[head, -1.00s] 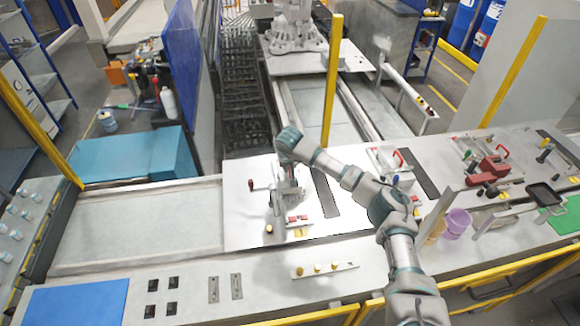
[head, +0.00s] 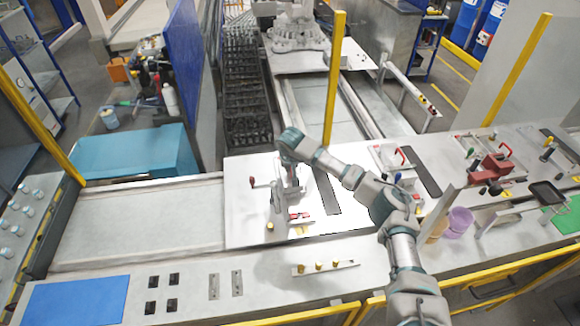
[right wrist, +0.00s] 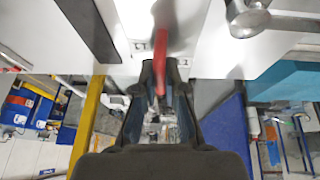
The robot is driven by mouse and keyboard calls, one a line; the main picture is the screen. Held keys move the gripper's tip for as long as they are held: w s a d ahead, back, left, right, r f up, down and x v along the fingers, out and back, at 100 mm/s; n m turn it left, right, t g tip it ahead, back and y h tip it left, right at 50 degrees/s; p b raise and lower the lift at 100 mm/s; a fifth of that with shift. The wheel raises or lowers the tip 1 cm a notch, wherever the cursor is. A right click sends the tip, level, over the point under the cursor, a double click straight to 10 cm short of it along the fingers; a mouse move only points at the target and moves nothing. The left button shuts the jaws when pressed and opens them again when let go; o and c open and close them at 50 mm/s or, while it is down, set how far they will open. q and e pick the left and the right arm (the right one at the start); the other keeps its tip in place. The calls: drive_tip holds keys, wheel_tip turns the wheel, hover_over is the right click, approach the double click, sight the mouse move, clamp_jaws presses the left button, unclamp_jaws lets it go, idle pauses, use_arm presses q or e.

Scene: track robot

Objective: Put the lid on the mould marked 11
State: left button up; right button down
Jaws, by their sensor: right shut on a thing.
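My right gripper (head: 279,205) points down over the white plate (head: 240,225) at the near middle of the bench. In the right wrist view, its dark fingers (right wrist: 160,68) are shut on a red handle-like part (right wrist: 160,45), which looks blurred. What the red part belongs to is hidden. A small red fixture (head: 299,215) lies on the plate just right of the gripper. I cannot read a mark 11 anywhere, and I cannot tell the lid or the mould apart from the other fixtures. My left gripper is not in view.
A red-knobbed lever (head: 252,183) stands left of the gripper. A yellow post (head: 333,85) rises behind it. A red block (head: 492,167), a purple cup (head: 459,221) and a black pan (head: 546,193) are at right. The grey panel (head: 140,225) at left is clear.

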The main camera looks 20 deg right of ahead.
drive_tip(key=shift+w+d+r, duration=0.1)
drive_tip(key=shift+r, duration=0.1)
idle(0.5)
drive_tip(key=shift+d+r+p, duration=0.1)
drive_tip(key=shift+p, duration=0.25)
drive_tip(key=shift+d, duration=0.25)
drive_tip(key=shift+a+f, duration=0.1)
drive_tip(key=shift+f, duration=0.6)
idle(1.0)
drive_tip(key=c, duration=1.2)
unclamp_jaws()
drive_tip(key=v, duration=1.2)
drive_tip(key=shift+w+a, duration=0.1)
drive_tip(key=shift+a, duration=0.05)
